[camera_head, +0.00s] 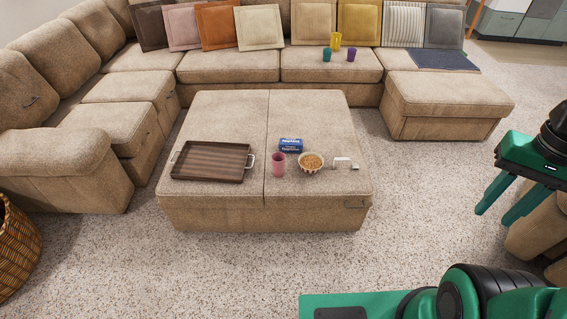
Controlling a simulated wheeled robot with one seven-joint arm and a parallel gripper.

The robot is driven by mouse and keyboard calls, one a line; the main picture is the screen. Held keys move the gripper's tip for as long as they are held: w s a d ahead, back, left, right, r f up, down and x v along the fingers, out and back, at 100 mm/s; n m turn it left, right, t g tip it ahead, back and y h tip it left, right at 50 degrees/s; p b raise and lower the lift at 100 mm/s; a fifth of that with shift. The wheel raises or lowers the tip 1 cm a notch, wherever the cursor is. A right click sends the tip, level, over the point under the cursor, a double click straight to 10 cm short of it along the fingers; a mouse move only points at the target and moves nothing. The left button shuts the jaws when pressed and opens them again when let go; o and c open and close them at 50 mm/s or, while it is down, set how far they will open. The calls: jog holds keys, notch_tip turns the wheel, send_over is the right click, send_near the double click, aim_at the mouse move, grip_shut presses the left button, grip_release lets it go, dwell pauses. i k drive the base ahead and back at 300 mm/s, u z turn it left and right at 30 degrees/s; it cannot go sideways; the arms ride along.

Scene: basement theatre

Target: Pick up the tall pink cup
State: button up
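The tall pink cup (278,165) stands upright on the beige ottoman (225,115), near the middle of its front half. A blue box stands just behind it and a bowl just to its right. My gripper (496,208) is at the right edge of the picture, well to the right of the ottoman and far from the cup. Its two green fingers point down and left and are spread apart, with nothing between them.
A dark wooden tray (212,161) lies left of the cup. A bowl of food (311,162), a blue box (291,145) and a small white object (345,163) are close by. Carpet in front is clear.

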aim_at(278, 158)
jog(key=i, duration=0.85)
jog(key=u, duration=0.05)
